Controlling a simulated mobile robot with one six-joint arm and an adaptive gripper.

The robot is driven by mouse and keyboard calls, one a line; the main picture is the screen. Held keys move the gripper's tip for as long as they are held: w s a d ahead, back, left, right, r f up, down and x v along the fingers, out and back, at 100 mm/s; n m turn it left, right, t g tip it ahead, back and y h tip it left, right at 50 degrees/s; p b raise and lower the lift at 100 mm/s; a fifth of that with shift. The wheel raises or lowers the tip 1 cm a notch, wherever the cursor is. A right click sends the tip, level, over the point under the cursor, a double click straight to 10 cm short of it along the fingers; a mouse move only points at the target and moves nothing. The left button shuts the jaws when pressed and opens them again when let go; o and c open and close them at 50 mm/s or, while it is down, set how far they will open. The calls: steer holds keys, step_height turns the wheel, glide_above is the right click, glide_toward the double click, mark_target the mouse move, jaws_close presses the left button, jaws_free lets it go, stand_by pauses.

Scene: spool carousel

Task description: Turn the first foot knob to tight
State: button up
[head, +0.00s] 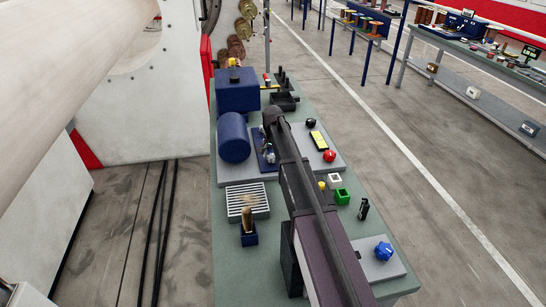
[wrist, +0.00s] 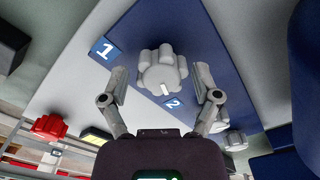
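In the wrist view a light grey lobed knob (wrist: 160,72) with a short white mark sits on a dark blue plate (wrist: 225,60). A label "1" (wrist: 103,50) is to its upper left and a label "2" (wrist: 173,102) just below it. My gripper (wrist: 163,78) is open, one finger on each side of the knob, with gaps visible on both sides. A second grey knob (wrist: 235,141) shows at the lower right, partly behind a finger. In the head view my dark arm hides most of the blue plate (head: 263,149) and the fingertips.
On the green bench (head: 225,270) stand a blue box (head: 237,92), a blue cylinder (head: 234,138), a red knob (head: 329,156), a green block (head: 342,196) and a blue knob (head: 383,251). A large white machine (head: 135,110) is on the left.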

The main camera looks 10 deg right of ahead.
steer(key=shift+w+n, duration=0.1)
steer(key=shift+n, duration=0.4)
